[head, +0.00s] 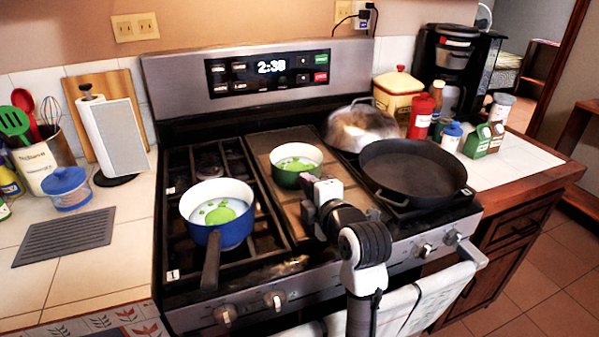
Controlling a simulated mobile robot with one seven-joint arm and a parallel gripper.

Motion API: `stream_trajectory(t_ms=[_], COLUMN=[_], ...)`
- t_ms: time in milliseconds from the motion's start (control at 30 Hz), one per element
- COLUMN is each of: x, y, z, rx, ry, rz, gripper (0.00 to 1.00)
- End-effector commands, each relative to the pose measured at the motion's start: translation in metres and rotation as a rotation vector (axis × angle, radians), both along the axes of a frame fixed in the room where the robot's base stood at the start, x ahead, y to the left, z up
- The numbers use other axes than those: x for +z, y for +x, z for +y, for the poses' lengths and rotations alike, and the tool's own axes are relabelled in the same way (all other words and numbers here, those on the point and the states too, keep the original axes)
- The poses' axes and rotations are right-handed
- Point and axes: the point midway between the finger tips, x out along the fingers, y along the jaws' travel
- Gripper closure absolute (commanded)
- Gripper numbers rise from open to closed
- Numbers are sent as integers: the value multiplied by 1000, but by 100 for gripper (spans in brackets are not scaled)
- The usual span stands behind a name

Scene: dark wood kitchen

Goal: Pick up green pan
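The green pan (287,178) stands upright on the middle of the stove. Its outside is dark green, its inside is white with a light green patch, and its handle is not visible. My gripper (309,190) is at the pan's front right side, close to its rim. Whether it touches the pan or a hidden handle cannot be told. The arm and gripper body cover the fingertips, so the opening between them does not show.
A blue pan (233,233) with a dark handle stands on the left burners. A large black pan (414,174) and a shiny metal lid-like thing (358,127) are to the right. A control panel (268,73) rises behind. A towel (425,297) hangs in front.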

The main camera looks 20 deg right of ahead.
Motion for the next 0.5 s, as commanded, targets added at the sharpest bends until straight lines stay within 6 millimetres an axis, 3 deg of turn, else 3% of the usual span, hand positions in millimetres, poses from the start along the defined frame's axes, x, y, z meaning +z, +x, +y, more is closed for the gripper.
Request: stream_trajectory(t_ms=[133, 400, 500], x=[0, 0, 0], y=[0, -1, -1], z=[0, 0, 0], rx=[0, 0, 0], ry=[0, 0, 0], rz=[0, 0, 0], gripper=[61, 97, 100])
